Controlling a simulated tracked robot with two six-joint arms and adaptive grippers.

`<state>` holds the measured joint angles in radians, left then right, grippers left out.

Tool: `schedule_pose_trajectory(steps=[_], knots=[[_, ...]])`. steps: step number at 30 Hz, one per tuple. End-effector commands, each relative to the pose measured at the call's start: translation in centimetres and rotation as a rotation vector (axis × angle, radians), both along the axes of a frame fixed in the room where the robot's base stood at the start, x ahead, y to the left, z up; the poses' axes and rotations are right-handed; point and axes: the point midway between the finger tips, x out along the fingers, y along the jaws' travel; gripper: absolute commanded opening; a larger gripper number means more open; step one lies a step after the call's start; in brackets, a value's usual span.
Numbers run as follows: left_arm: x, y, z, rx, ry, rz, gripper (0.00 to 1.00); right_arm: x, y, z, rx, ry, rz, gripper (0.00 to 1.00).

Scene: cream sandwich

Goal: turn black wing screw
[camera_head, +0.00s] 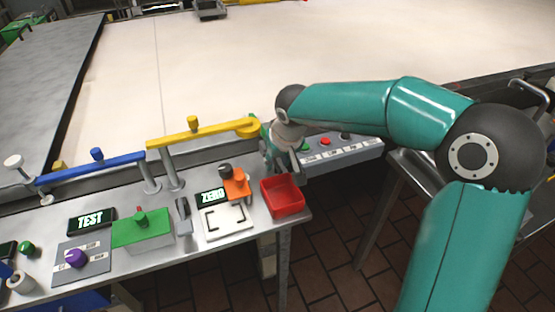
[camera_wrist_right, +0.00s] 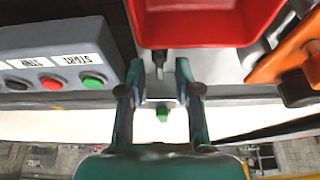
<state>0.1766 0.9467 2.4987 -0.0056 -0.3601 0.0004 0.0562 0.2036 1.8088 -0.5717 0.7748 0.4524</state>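A small black piece (camera_wrist_right: 160,62), which looks like the black wing screw, sits just below the red bin's edge in the right wrist view. It is between the fingertips of my right gripper (camera_wrist_right: 168,72). The fingers are apart, with a gap visible around the piece; contact is not clear. In the head view my right gripper (camera_head: 280,165) points down behind the red bin (camera_head: 283,207), and the black piece is hidden there. My left gripper is not in view.
A grey button box (camera_head: 340,152) is right of the gripper. A green knob (camera_wrist_right: 162,113) shows between the finger bases in the wrist view. A yellow bar (camera_head: 195,137) and an orange block (camera_head: 236,187) are to the left. A wide pale belt (camera_head: 270,60) lies behind.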

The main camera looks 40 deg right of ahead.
Motion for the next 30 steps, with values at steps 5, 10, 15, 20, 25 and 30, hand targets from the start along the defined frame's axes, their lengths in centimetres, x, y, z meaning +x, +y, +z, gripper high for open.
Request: schedule_pose_trajectory(steps=[5,10,15,20,25,30], knots=[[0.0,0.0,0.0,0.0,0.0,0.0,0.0,0.0,0.01,0.0,0.0,0.0,0.0,0.33],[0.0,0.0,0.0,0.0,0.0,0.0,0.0,0.01,0.03,0.01,0.0,0.0,0.0,0.07],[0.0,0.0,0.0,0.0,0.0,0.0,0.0,0.02,0.04,0.0,0.0,0.0,0.001,0.0],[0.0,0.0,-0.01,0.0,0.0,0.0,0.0,0.0,0.05,-0.06,0.0,0.002,0.001,0.0],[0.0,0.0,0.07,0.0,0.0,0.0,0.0,-0.03,0.04,-0.09,0.001,0.003,0.011,0.0],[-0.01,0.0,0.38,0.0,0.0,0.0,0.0,-0.09,0.01,-0.1,0.002,0.006,0.051,0.0]])
